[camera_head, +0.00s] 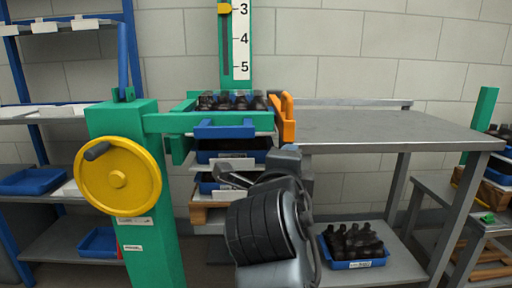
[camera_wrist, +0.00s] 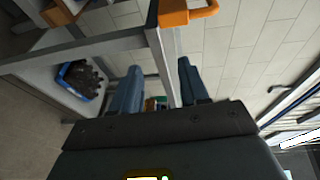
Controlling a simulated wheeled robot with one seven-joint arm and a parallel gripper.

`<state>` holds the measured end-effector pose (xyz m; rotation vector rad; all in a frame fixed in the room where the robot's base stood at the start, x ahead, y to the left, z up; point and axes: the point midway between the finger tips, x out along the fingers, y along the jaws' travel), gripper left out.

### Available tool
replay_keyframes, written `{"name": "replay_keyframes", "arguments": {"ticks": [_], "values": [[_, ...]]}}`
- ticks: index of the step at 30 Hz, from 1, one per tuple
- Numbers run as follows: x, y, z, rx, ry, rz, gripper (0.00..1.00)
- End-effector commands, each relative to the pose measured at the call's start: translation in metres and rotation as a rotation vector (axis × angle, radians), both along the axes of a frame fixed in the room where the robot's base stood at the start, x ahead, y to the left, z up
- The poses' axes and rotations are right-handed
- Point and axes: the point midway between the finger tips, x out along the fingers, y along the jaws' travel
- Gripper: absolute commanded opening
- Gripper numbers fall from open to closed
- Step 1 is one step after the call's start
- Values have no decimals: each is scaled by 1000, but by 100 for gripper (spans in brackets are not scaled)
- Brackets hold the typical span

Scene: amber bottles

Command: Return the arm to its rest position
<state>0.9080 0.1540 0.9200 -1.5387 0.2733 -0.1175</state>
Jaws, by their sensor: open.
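My gripper (camera_wrist: 159,68) shows in the wrist view with its two blue-grey fingers spread apart. Nothing is held between them; a table leg and the wall lie beyond. In the head view my arm (camera_head: 268,222) is folded up at the lower middle, in front of the green stand. The fingers cannot be made out clearly there.
A green stand (camera_head: 135,190) with a yellow handwheel (camera_head: 118,177) is left of my arm. Its raised platform carries a blue tray of dark bottles (camera_head: 232,101), beside an orange bracket (camera_head: 283,115). A grey table (camera_head: 370,125) is right, with a bottle crate (camera_head: 353,264) below.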

Motion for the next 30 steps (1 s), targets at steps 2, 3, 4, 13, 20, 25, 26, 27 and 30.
{"name": "replay_keyframes", "arguments": {"ticks": [2,3,4,13,20,25,26,27,30], "values": [[-8,-19,-31,-125,23,30,44],[-14,-26,-45,-193,33,51,44],[-18,-32,-55,-241,41,66,44],[-85,-86,-150,-675,119,226,44],[-160,-120,-206,-942,168,346,44],[-224,-137,-234,-1102,196,424,44],[-236,-140,-238,-1128,200,435,44],[-252,-143,-242,-1160,205,451,44],[-292,-150,-249,-1233,218,484,44]]}}
